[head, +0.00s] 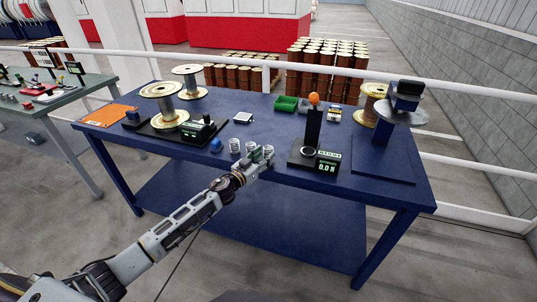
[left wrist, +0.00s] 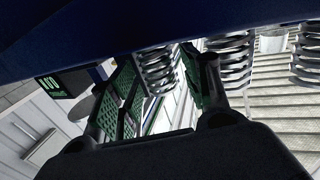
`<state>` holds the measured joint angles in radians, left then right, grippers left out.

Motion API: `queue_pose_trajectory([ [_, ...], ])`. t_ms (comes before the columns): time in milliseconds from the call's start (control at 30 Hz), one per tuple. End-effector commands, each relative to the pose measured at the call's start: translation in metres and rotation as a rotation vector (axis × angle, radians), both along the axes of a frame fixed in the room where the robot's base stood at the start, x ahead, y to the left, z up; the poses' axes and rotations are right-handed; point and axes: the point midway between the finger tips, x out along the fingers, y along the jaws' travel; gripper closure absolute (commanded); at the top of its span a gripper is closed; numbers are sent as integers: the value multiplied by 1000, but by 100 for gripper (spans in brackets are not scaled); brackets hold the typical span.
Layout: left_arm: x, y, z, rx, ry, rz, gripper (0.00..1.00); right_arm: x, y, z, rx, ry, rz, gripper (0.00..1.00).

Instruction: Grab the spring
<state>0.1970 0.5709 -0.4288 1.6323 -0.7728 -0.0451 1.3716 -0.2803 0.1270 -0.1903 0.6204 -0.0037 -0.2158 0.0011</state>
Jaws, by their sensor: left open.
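Three silvery coil springs stand in a row near the table's front edge in the head view: a left one (head: 235,146), a middle one (head: 251,147) and a right one (head: 269,151). My left gripper (head: 261,157) is at the right end of this row, partly covering the springs. In the left wrist view, its green-padded fingers (left wrist: 160,62) are open, with one spring (left wrist: 156,72) showing between them. Contact with that spring cannot be told. Two other springs (left wrist: 230,58) (left wrist: 307,52) show outside the right finger. My right gripper is not in view.
A force tester (head: 312,140) with a lit display stands right of the springs.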

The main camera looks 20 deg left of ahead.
Motion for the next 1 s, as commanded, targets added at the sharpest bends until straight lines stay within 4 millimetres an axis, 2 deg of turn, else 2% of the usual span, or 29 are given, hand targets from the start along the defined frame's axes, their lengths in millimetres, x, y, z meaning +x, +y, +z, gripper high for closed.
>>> queue_pose_trajectory([
  [233,19,-7,-1,0,-1,1,52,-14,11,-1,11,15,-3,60],
  [433,28,-11,-1,1,-1,0,52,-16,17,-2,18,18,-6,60],
  [667,29,-12,-1,1,-1,0,52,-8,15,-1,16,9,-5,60],
  [967,29,-11,-1,1,-1,0,52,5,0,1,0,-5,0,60],
  [1000,29,-11,-1,1,-1,0,57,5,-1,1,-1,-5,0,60],
])
